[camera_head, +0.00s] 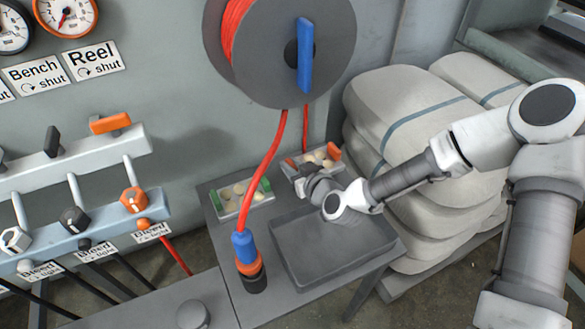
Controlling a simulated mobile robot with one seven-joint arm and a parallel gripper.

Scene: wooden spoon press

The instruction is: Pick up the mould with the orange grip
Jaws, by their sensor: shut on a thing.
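The mould with the orange grip (334,151) is a pale tray with light round shapes in it, at the back of the small grey table. Orange shows at both of its ends. My gripper (303,172) is at its near side and shut on it. The wrist hides part of the mould and the exact contact. I cannot tell whether the mould is clear of the table. A similar mould with green grips (243,197) lies to its left, apart from my gripper.
A shallow grey tray (290,268) fills the table's front right. A blue and orange hose coupling (245,252) stands left of it, its red hose (262,180) rising to a reel (333,40). Stacked sacks (400,100) stand close on the right. Valve levers (75,219) line the left wall.

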